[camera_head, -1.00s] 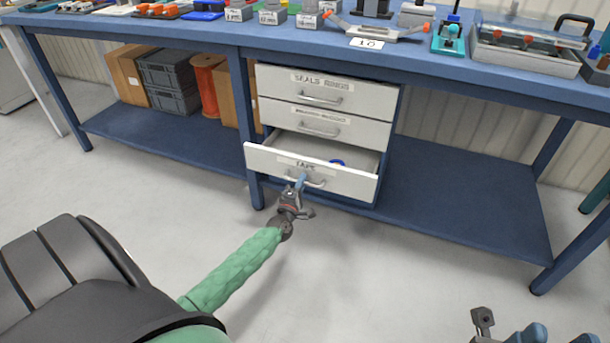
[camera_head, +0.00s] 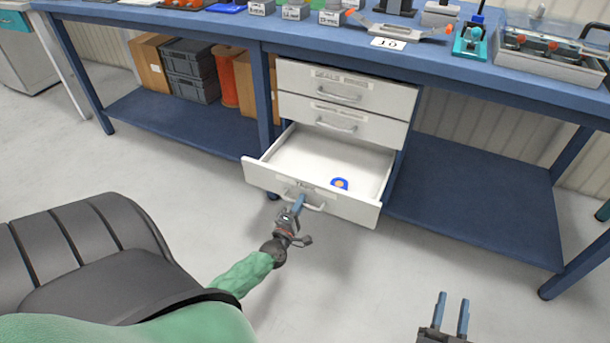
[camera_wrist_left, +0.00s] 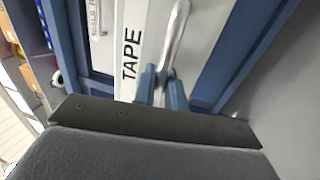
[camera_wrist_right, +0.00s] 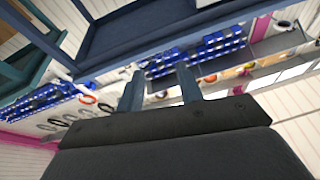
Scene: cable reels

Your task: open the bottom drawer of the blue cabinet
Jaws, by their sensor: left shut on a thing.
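The blue cabinet is a blue bench frame (camera_head: 265,95) holding three white-fronted drawers. The bottom drawer (camera_head: 260,176), labelled TAPE, is pulled well out, and its white inside shows a blue tape roll (camera_head: 340,184). The top drawer (camera_head: 345,85) and middle drawer (camera_head: 340,122) are closed. My left gripper (camera_head: 299,203) is shut on the bottom drawer's handle (camera_head: 316,207). The handle also shows between the fingers in the left wrist view (camera_wrist_left: 175,40). My right gripper (camera_head: 453,312) is open and empty at the lower right, apart from the cabinet.
The blue lower shelf (camera_head: 470,200) right of the drawers is bare. Grey crates (camera_head: 192,75), an orange reel (camera_head: 228,75) and cardboard boxes stand on the left shelf. The benchtop carries several fixtures.

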